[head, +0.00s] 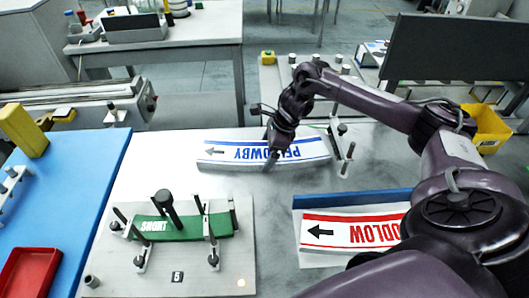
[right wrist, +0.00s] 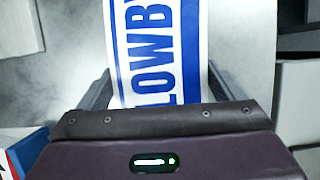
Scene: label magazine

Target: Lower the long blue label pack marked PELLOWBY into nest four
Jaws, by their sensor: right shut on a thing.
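The long white-and-blue label pack marked PELLOWBY (head: 222,152) lies across the upper middle of the head view, its arrow end to the left. My right gripper (head: 271,158) is shut on it near its middle. In the right wrist view the pack (right wrist: 185,45) runs between the two fingers. Posts with dark knobs (head: 342,150) stand by the pack's right end. No plate marked four is readable, and I cannot tell whether the pack touches what is below it. My left gripper is not in view.
A plate marked 5 (head: 177,276) holds a green pack marked SHORT (head: 185,226) among posts. A red-and-white pack marked LUDLOW (head: 340,232), partly behind my arm, lies at right. A blue surface (head: 85,160) with a red tray (head: 28,274) is at left.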

